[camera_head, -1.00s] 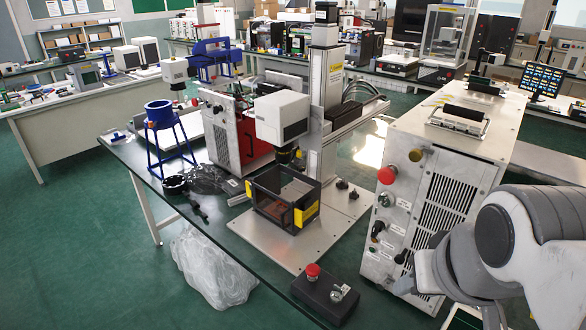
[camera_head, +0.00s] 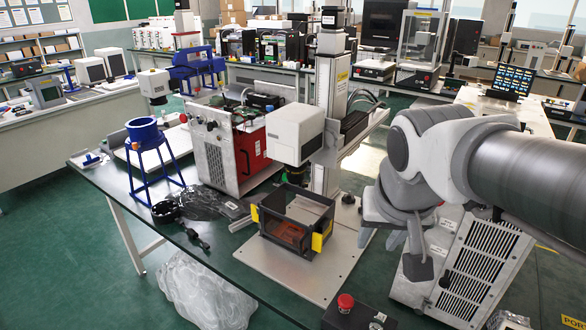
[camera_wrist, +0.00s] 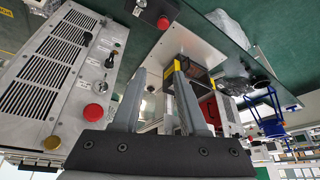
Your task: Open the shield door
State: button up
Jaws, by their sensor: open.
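The shield (camera_head: 297,222) is a dark-framed box with see-through panels and yellow side pieces. It stands on the metal base plate (camera_head: 330,255) under the white head of the lift column. Its front panel shows an orange-brown interior and looks upright and closed, though I cannot make out the door's edge. In the wrist view the shield (camera_wrist: 188,72) appears beyond my fingers, partly covered by the right one. My gripper (camera_head: 392,238) is right of the shield, apart from it, above the plate's right side. In the wrist view my gripper's (camera_wrist: 160,75) two fingers are spread with nothing between them.
A grey vented control cabinet (camera_head: 480,268) stands right of the plate, partly behind my arm. A box with a red button (camera_head: 346,302) sits at the front edge. The white head (camera_head: 285,133) hangs over the shield.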

jog(key=w+a+f+m+b, duration=0.1)
jog(key=w+a+f, duration=0.2)
jog(key=w, duration=0.3)
jog(key=w+a+f+m+b, duration=0.1)
jog(key=w+a+f, duration=0.15)
jog(key=w, duration=0.45)
jog(key=m+g+h+b, duration=0.1)
send_near(301, 244)
jog(key=b+x, duration=0.1)
jog(key=x, duration=1)
jog(key=shift+w, duration=0.1)
grip_shut()
